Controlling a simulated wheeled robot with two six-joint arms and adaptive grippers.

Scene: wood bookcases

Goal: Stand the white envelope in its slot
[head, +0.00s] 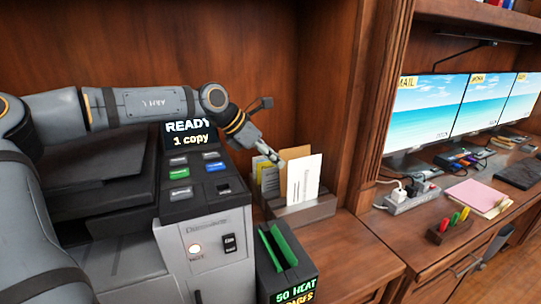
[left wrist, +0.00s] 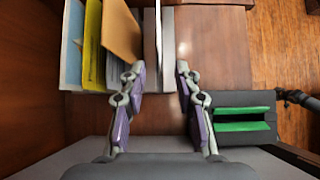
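The white envelope (head: 304,180) stands upright, leaning slightly, at the front of the wooden sorter (head: 310,211) in the head view. Its lower edge is hidden behind the sorter's front wall. In the left wrist view the envelope (left wrist: 168,38) shows as a pale strip just ahead of the gap between my fingers. My left gripper (head: 275,157) is above and left of the envelope in the head view. In the left wrist view its fingers (left wrist: 160,68) are apart with nothing clearly held between them.
A yellow folder (left wrist: 91,45) and a tan envelope (left wrist: 121,32) stand in the sorter beside the white one. A dark box with green slots (head: 279,246) stands in front of the sorter. The copier (head: 205,245) is at left. Bare desk (head: 345,258) lies right of the box.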

